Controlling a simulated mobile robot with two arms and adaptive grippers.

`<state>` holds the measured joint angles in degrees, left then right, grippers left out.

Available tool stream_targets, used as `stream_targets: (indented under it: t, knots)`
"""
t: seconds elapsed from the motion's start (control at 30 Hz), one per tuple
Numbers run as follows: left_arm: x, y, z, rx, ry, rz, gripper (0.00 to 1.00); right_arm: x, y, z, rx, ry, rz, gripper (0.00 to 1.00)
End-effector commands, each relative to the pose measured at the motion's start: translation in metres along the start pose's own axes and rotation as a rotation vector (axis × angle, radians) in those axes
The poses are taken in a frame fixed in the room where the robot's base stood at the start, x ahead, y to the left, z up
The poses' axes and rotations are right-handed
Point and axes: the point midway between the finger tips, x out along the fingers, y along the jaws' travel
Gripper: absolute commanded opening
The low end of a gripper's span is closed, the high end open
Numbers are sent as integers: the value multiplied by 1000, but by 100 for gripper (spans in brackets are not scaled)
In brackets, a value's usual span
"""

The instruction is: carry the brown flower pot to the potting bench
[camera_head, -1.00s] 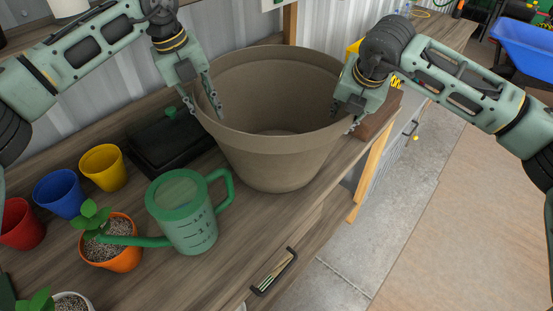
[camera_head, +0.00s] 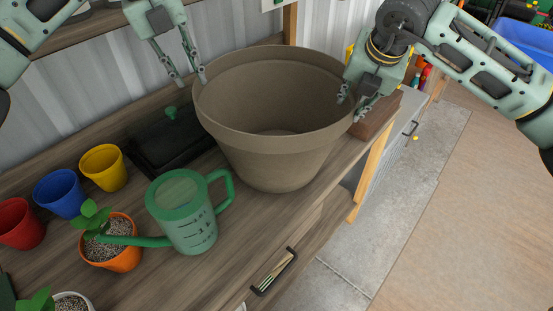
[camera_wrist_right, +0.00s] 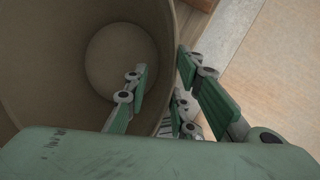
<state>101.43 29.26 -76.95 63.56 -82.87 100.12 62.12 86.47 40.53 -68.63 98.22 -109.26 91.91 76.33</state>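The brown flower pot (camera_head: 275,155) stands upright and empty on the wooden potting bench (camera_head: 225,265), between the green watering can and the bench's right end. Its inside also shows in the right wrist view (camera_wrist_right: 75,55). My left gripper (camera_head: 190,79) is open and empty, above and just left of the pot's rim, clear of it. My right gripper (camera_head: 351,106) is open at the right rim. In the right wrist view its fingers (camera_wrist_right: 163,66) straddle the pot wall, one inside and one outside, with gaps beside the wall.
A green watering can (camera_head: 190,225) stands close to the pot's front left. A black lidded box (camera_head: 165,145) is behind the can. Red, blue and yellow pots (camera_head: 104,168) and an orange planter (camera_head: 120,257) fill the left. A brown block (camera_head: 375,122) is at the right.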

Motion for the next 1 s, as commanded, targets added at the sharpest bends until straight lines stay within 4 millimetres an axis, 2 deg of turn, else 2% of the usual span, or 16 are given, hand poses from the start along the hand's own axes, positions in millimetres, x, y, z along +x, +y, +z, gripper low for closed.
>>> stream_targets:
  t: [0.1, 0.3, 0.87, 1.0]
  knots:
    - [0, 0, 0, 0, 0, 0, 23, -24, 0, 1, -1, -3, 1, 23]
    - [0, 0, 0, 0, 0, 0, 23, -48, 0, 0, 0, -1, 0, 23]
    - [0, 0, 0, 0, 0, 0, 23, -52, 0, 0, 0, 1, -1, 23]
    - [-13, -3, 0, 0, -1, -1, 23, -64, 3, 5, 0, 0, 0, 23]
